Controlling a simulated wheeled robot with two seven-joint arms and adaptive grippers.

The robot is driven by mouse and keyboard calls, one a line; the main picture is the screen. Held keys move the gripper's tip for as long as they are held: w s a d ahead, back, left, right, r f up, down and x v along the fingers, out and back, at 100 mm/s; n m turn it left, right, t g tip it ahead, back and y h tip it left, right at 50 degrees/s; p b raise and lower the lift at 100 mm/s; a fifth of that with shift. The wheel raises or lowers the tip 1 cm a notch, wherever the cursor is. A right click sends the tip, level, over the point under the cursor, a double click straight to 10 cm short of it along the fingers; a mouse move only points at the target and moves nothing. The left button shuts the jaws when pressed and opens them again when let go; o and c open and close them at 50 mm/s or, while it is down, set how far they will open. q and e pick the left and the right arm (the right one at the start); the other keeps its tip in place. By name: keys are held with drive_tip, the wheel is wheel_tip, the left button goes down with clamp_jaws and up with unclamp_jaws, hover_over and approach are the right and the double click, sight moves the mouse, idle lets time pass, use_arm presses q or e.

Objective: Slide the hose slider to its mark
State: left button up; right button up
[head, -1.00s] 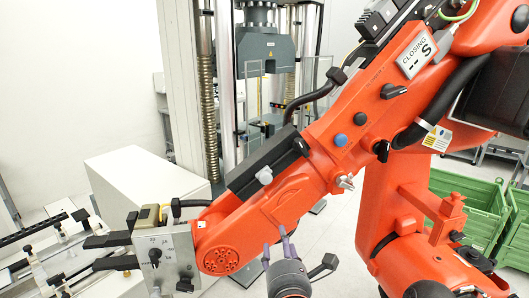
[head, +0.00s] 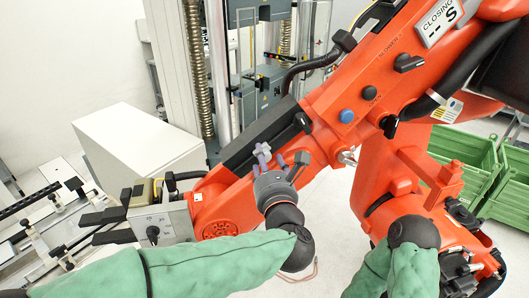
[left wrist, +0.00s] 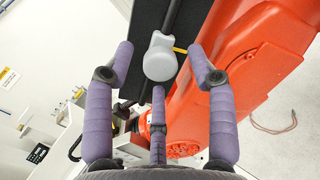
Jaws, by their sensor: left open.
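The hose slider, a light grey rounded knob (left wrist: 160,57), sits on a black rail (head: 265,138) along the orange robot arm (head: 330,125). A thin yellow line, perhaps the mark (left wrist: 180,50), shows just right of the knob in the left wrist view. My left gripper (head: 273,157) is open, its purple fingers in front of the rail. In the left wrist view its fingers (left wrist: 160,75) stand left, right and below the knob, with visible gaps at the sides. In the head view I cannot clearly separate the knob from the fingers. My right gripper is not in view.
Black knobs (head: 303,122) stick out near the rail. A grey box with black prongs (head: 160,222) is at the orange arm's lower left end. A white cabinet (head: 135,145) stands behind left, green crates (head: 465,160) at right. A thin cable (head: 303,275) lies on the floor.

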use_arm(q)
drive_tip(key=shift+w+a, duration=0.2)
drive_tip(key=shift+w, duration=0.75)
drive_tip(key=shift+s, duration=0.1)
drive_tip(key=c, duration=0.3)
clamp_jaws()
drive_tip(key=shift+d+r+b, duration=0.15)
drive_tip(key=shift+d+b, duration=0.05)
drive_tip(key=shift+b, duration=1.15)
drive_tip(key=shift+r, duration=0.1)
drive_tip(key=shift+o, duration=1.5)
unclamp_jaws()
